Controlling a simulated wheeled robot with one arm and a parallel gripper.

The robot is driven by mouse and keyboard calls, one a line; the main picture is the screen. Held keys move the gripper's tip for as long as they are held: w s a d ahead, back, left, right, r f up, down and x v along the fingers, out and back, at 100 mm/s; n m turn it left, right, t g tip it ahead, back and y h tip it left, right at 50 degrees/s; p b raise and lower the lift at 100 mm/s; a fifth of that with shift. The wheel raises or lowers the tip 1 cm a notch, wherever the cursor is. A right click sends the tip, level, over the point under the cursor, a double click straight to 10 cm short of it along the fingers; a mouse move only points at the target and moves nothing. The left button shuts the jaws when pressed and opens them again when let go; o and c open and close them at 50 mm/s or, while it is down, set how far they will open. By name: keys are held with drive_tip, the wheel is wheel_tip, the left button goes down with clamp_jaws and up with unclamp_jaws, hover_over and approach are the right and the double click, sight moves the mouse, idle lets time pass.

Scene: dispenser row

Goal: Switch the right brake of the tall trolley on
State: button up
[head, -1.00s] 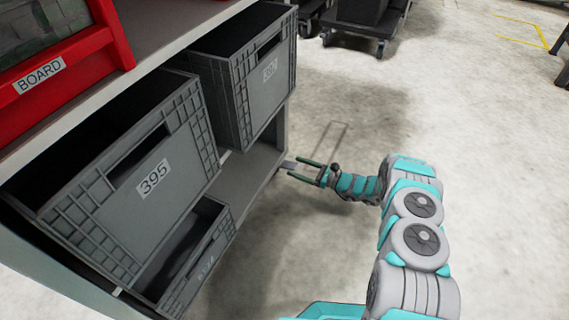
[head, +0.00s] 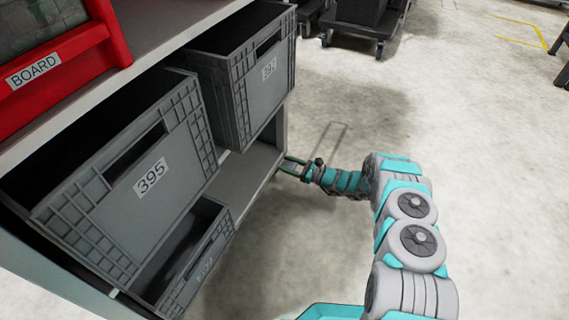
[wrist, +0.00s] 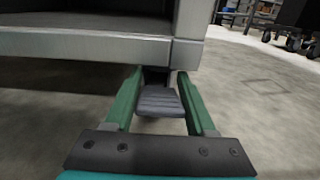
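The tall trolley (head: 262,165) stands on the left in the head view, with grey crates on its shelves. Its lower frame and corner post (wrist: 187,40) show in the wrist view. A dark grey ribbed brake pedal (wrist: 160,102) sticks out below that corner, roughly level. In the head view the fingers hide the pedal.
Crate 395 (head: 150,177) and another crate (head: 268,70) hang over the lower shelf, above my gripper. A red bin (head: 105,35) is on the upper shelf. Dark wheeled trolleys (head: 352,32) stand at the back. The floor (head: 470,150) to the right is clear.

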sight(292, 167)
clamp_jaws()
drive_tip(key=shift+f, duration=0.1)
drive_tip(key=shift+t+y+b, duration=0.3)
drive_tip(key=shift+y, duration=0.4)
drive_tip(key=shift+o, duration=2.4)
unclamp_jaws()
drive_tip(key=shift+d, duration=0.15)
drive_tip(key=shift+p+v, duration=0.5)
drive_tip(key=shift+v, duration=3.35)
